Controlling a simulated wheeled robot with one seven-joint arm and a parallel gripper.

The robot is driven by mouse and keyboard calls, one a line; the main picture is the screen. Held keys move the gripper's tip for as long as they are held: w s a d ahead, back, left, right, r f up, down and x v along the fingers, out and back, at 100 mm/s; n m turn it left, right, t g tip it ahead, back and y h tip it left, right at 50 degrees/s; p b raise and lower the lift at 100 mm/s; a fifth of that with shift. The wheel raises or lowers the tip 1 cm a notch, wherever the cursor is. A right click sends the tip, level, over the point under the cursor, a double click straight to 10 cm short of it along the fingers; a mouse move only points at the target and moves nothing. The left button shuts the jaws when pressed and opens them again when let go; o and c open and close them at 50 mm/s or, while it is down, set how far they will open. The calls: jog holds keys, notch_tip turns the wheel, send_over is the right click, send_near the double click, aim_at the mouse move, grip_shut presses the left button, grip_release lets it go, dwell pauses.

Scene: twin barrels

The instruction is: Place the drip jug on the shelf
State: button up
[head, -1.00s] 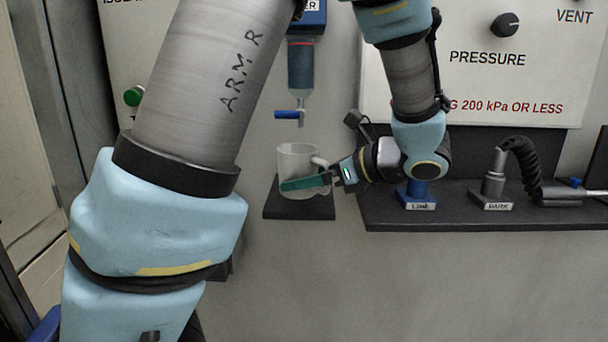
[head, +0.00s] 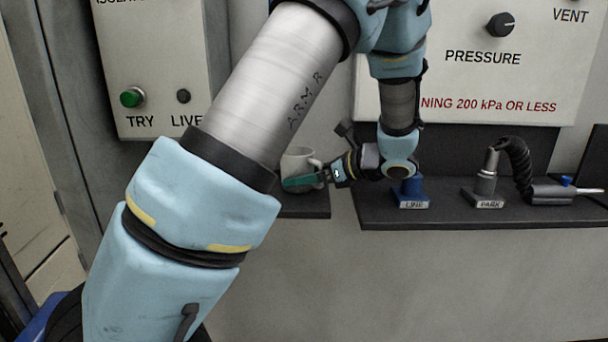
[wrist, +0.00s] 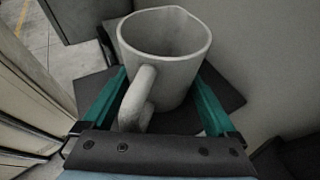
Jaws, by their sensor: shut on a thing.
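My gripper (head: 304,182) is shut on the jug. Whether the jug's base touches the shelf cannot be told. My arm hides the left part of the shelf in the head view.
A longer dark shelf (head: 450,212) is to the right, with a blue LINE holder (head: 413,194), a PARK holder (head: 488,186) and a hose fitting (head: 560,190). The pressure panel (head: 470,75) is above it. A green TRY button (head: 132,97) is at left.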

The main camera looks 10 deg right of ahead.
jog(key=shift+f+b, duration=0.2)
jog(key=shift+b, duration=0.1)
jog(key=o, duration=1.1)
jog(key=shift+r, duration=0.1)
jog(key=shift+r+p, duration=0.15)
jog(key=shift+p, duration=0.15)
jog(key=b+v, duration=0.2)
jog(key=v, duration=1)
jog(key=shift+s, duration=0.1)
